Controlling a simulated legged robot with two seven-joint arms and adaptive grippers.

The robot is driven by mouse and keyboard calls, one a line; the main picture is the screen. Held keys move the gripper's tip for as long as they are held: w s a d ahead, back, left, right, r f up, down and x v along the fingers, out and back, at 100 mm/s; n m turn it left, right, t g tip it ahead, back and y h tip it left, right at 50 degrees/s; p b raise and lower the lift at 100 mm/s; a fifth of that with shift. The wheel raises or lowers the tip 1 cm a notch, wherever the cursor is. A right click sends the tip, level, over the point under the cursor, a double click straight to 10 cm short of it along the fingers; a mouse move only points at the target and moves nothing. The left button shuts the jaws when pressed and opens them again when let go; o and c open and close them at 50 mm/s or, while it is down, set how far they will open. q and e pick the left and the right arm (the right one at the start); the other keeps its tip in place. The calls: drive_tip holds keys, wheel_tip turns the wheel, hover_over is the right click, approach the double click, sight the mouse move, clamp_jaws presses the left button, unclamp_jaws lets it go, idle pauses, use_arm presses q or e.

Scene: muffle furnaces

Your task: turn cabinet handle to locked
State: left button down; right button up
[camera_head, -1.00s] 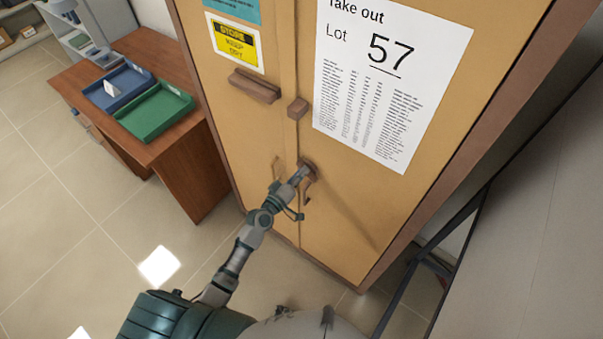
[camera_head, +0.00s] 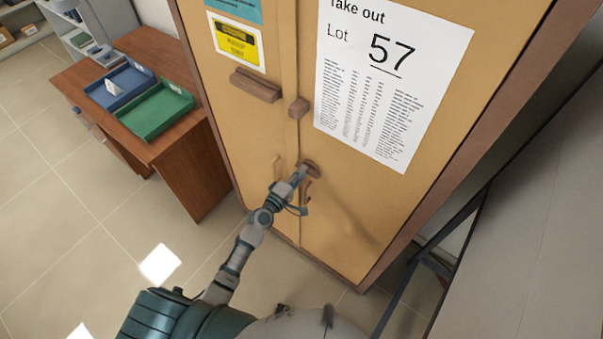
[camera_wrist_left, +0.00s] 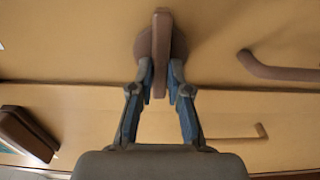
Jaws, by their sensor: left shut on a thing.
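The tan two-door cabinet (camera_head: 400,215) stands upright in front of me. Its brown turn handle (camera_head: 309,166) sits on the right door beside the door seam. In the left wrist view the handle (camera_wrist_left: 162,45) is a narrow bar on a round base, with the bar pointing across the seam's direction. My left gripper (camera_head: 303,173) reaches up to it from below. In the left wrist view the gripper's two fingers (camera_wrist_left: 161,85) are closed on both sides of the bar's end. My right gripper is not in view.
Curved pull handles show close by in the left wrist view, one (camera_wrist_left: 275,68) near the gripped handle. A wooden desk (camera_head: 185,150) with blue and green trays stands left. Open floor lies at lower left.

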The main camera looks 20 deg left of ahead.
use_arm(q)
drive_tip(key=shift+f, duration=0.1)
idle(0.3)
drive_tip(key=c, duration=1.1)
unclamp_jaws()
drive_tip(key=shift+w+a, duration=0.1)
drive_tip(key=shift+v, duration=6)
drive_tip(key=shift+f, duration=0.1)
